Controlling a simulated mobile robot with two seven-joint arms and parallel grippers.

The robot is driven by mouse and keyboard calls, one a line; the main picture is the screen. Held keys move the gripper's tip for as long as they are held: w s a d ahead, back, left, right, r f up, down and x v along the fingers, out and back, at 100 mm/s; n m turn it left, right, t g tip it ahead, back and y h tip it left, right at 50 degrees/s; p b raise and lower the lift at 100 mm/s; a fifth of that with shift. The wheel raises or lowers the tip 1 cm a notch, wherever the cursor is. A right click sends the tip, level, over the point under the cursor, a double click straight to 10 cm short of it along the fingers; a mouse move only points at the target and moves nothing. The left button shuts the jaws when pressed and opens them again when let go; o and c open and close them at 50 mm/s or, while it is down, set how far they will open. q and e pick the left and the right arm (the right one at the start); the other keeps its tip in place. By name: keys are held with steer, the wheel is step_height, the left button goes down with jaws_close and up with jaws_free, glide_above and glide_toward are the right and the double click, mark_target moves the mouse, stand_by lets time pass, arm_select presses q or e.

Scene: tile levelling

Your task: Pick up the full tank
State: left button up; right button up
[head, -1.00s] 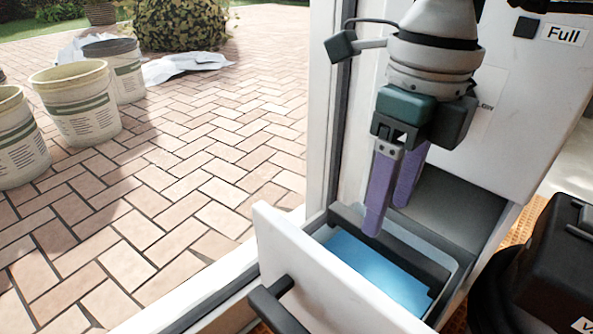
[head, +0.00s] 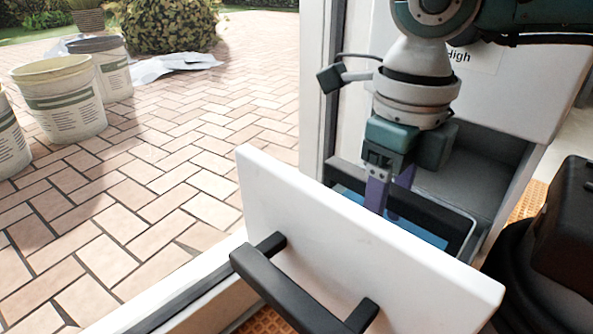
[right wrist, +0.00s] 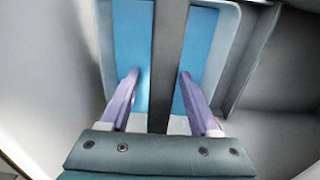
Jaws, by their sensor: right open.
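The tank (head: 455,212) is a clear-walled bin of blue water inside the open pull-out at the base of a white cabinet. A dark bar (right wrist: 168,60) spans across it in the right wrist view. My right gripper (head: 388,208), with purple fingers, is open and points down into the tank opening. In the right wrist view its fingers (right wrist: 158,75) stand either side of the bar, with a gap on each side. In the head view, the white front panel (head: 340,230) with its black handle (head: 290,285) hides the tank's near side and the fingertips. My left gripper is out of view.
The white cabinet (head: 510,85) with a "High" label (head: 470,58) rises behind my right gripper. A black object (head: 565,230) stands close on the right. Several buckets (head: 60,98) stand on brick paving at the left, where much floor is clear.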

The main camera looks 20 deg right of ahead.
steer(key=shift+c, duration=0.4)
jaws_close()
stand_by(0.7)
steer(key=shift+r, duration=0.15)
